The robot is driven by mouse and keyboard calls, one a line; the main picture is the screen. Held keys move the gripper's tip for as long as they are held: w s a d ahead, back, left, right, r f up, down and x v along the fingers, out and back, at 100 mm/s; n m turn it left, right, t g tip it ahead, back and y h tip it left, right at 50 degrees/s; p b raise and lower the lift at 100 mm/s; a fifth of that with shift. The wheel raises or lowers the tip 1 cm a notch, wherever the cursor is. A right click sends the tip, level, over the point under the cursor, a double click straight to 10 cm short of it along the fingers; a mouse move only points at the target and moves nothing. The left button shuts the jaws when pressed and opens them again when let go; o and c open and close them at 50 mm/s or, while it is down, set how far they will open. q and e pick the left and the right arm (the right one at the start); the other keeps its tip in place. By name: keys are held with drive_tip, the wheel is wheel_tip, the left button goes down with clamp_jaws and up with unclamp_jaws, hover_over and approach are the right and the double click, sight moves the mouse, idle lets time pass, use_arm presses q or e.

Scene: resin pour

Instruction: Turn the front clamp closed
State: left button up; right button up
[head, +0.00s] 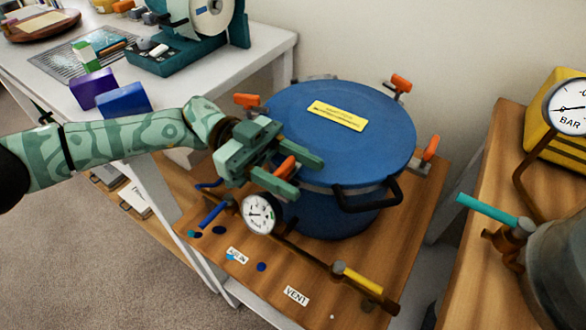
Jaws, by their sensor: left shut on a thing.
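A blue lidded pot (335,150) stands on a wooden stand, its lid on, with a yellow label (337,116). Orange-handled clamps sit around its rim: one at the left (247,100), one at the back (401,83) and one at the right (431,148). My left gripper (300,177) is at the pot's near rim. Its fingers are shut on the orange handle of the front clamp (286,167). The fingers hide much of that clamp, so its exact turn is hard to tell. My right gripper is not in view.
A pressure gauge (259,213) and a pipe with a yellow-handled valve (358,278) stand before the pot. A black pot handle (367,196) juts out at the front. A white table (270,45) is behind left; a wooden bench (480,170) is at right.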

sight(281, 164)
use_arm(q)
drive_tip(key=shift+o, duration=0.2)
drive_tip(key=shift+r, duration=0.1)
drive_tip(key=o, duration=1)
drive_tip(key=shift+d, duration=0.1)
drive_tip(key=shift+c, duration=0.2)
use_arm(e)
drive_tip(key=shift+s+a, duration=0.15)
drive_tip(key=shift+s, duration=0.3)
use_arm(q)
drive_tip(key=v, duration=0.7)
drive_tip(key=shift+w+b, duration=0.1)
drive_tip(key=shift+b, duration=0.2)
drive_tip(key=shift+w, duration=0.1)
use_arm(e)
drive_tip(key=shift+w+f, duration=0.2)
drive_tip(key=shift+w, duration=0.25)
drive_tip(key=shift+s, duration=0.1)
